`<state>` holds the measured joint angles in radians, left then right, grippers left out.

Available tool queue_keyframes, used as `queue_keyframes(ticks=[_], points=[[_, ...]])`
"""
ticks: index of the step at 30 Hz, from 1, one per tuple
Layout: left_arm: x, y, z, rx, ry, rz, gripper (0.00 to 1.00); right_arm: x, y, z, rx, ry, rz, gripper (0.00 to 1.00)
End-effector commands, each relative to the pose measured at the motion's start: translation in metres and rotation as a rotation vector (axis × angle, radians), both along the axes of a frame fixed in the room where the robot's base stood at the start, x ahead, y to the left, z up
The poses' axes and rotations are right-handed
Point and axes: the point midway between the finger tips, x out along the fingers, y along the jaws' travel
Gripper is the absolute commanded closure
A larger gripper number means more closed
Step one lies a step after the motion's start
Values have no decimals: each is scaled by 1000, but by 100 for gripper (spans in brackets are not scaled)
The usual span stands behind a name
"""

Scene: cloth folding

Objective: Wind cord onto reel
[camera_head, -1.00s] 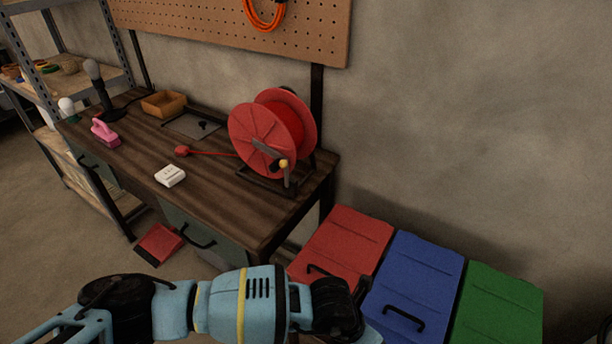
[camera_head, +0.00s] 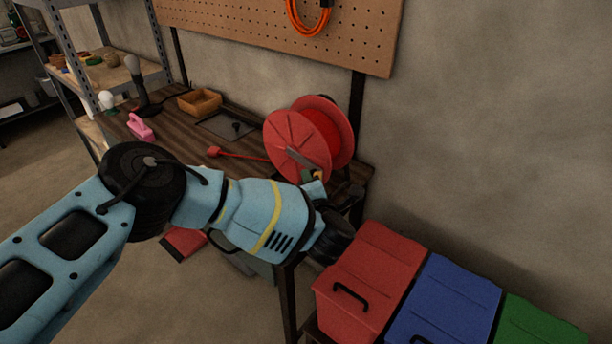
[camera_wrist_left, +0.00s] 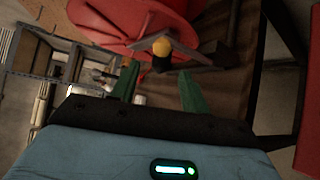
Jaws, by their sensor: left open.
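The red reel (camera_head: 290,137) stands upright at the right end of the dark wooden bench (camera_head: 170,135). Its red cord (camera_head: 240,156) runs left across the bench to a red end piece (camera_head: 213,152). In the left wrist view, the reel (camera_wrist_left: 120,18) has a metal crank with a yellow knob (camera_wrist_left: 162,46). My left gripper (camera_wrist_left: 160,86) is open, its two green fingers pointing towards the knob, which shows just beyond and between the tips. I see nothing held. In the head view my arm hides much of the crank area and gripper. My right gripper is not in view.
Red (camera_head: 375,265), blue (camera_head: 450,300) and green (camera_head: 535,325) lidded bins stand right of the bench. A pink object (camera_head: 140,127), a tan tray (camera_head: 200,101) and a lamp (camera_head: 137,80) are on the bench. Orange cord (camera_head: 308,18) hangs on the pegboard (camera_head: 365,35).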

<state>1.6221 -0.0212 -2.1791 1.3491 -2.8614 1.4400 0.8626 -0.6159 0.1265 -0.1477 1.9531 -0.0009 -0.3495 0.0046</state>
Motion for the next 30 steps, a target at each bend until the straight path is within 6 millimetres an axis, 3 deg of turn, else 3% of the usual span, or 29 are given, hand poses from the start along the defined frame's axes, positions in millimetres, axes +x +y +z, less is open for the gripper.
queue_keyframes(ticks=[12, 25, 30], points=[[52, 11, -18, 0, 5, 0, 54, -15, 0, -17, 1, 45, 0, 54], [61, 13, -16, -1, 2, -1, 54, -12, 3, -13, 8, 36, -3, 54], [61, 13, -17, -1, 2, -1, 77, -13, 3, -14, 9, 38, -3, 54]])
